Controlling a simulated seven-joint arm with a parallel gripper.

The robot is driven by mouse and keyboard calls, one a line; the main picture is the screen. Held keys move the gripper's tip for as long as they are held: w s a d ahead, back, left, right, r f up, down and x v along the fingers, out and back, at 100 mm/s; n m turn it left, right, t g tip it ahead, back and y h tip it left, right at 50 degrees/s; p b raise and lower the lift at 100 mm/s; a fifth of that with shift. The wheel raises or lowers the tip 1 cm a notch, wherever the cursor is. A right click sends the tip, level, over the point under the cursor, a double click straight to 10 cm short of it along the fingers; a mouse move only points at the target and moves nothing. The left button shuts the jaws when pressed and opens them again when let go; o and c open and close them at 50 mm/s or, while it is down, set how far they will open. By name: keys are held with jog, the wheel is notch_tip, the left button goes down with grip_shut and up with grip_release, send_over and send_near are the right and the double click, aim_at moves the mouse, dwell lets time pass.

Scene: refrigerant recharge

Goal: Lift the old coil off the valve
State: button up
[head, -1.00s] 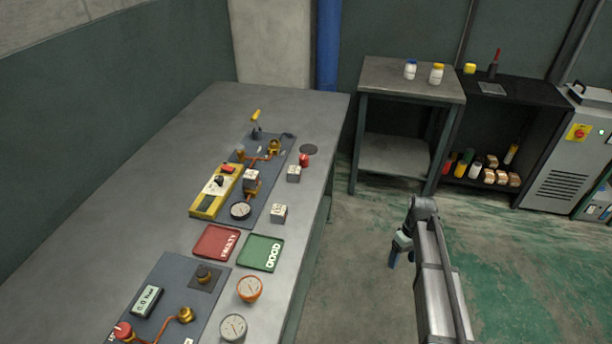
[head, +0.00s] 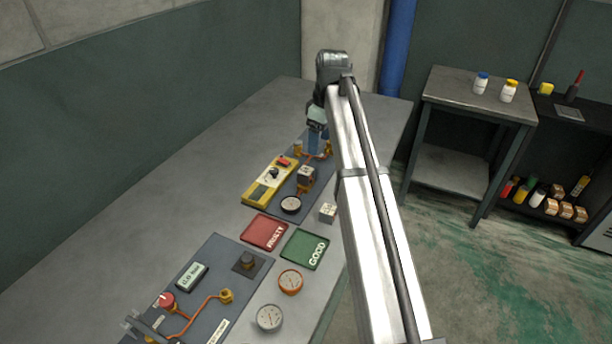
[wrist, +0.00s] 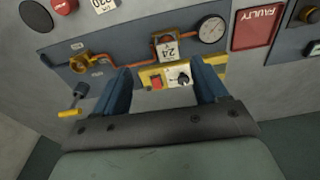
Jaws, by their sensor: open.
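The old coil (head: 306,174) is a small grey block seated on the copper-and-brass valve line of the far panel. In the wrist view the coil (wrist: 167,50) shows a "24" label and lies beyond the fingertips, roughly midway between them. My gripper (head: 317,145) hangs over the far part of that panel, beyond the coil in the head view. Its blue fingers (wrist: 163,80) are apart and empty. The valve under the coil is mostly hidden; copper pipe (wrist: 125,58) runs to it.
A yellow tester (head: 270,182) lies close beside the coil. A gauge (head: 290,204) and a loose block (head: 328,211) are near. A red FAULTY tray (head: 250,238) and green GOOD tray (head: 300,258) lie nearer. The bench's left side is clear.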

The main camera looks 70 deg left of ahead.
jog(key=s+r, duration=0.1)
jog(key=s, duration=0.1)
send_over(306, 170)
jog(key=d, duration=0.1)
notch_tip(306, 170, down, 8)
jog(key=shift+w+r, duration=0.15)
jog(key=shift+r, duration=0.1)
jog(key=shift+s+a+f, duration=0.1)
jog(key=shift+a+f, duration=0.05)
jog(key=shift+f, duration=0.85)
jog(key=shift+s+a+f, duration=0.1)
jog(key=shift+a+f, duration=0.05)
jog(key=shift+f, duration=0.8)
jog(key=shift+a+f, duration=0.15)
jog(key=shift+f, duration=0.85)
jog(key=c, duration=1)
